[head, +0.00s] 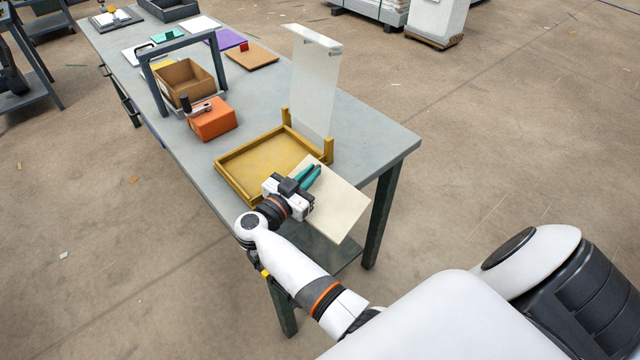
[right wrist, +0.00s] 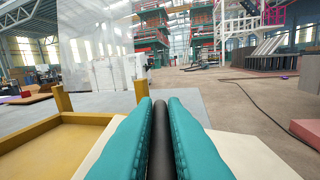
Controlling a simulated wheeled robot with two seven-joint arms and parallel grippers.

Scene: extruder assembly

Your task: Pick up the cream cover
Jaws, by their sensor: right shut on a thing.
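The cream cover (head: 342,208) is a flat, pale panel at the near right of the table. It reaches past the table's front edge and overlaps the right corner of the yellow tray (head: 222,174). My right gripper (head: 311,174) is over the cover, with its teal fingers shut on it. I cannot tell whether the cover touches the tray or table. My left gripper is not in view.
A clear panel (head: 315,85) stands upright at the tray's back right. An orange block (head: 212,122) with a dark handle is behind the tray. A dark frame (head: 152,88) stands over a cardboard box (head: 187,84). The table's right end (head: 375,135) is clear.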

